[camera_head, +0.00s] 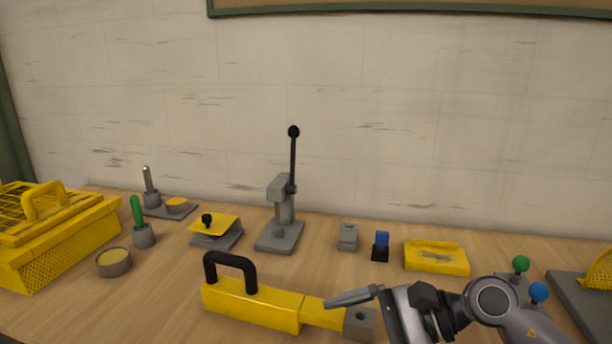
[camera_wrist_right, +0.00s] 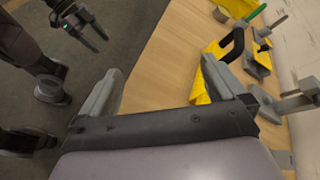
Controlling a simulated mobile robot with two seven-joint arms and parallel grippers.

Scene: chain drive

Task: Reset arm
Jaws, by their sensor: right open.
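My right gripper (camera_head: 357,298) comes in from the lower right of the head view, over the front of the bench by the grey end block of a long yellow tool with a black handle (camera_head: 250,300). In the right wrist view its two grey fingers (camera_wrist_right: 162,66) stand wide apart with nothing held between them. The yellow tool partly shows behind one finger there. A dark gripper, seemingly my left (camera_wrist_right: 94,34), is over the floor at the upper left of the wrist view; its finger gap is too small to judge. It is outside the head view.
A lever press (camera_head: 283,225) stands upright at the back middle. A yellow cage box (camera_head: 60,235) is at the left. A yellow tray (camera_head: 436,257), a blue-topped block (camera_head: 380,246) and green and blue knobs (camera_head: 530,280) lie near my right arm. Bare wood separates them.

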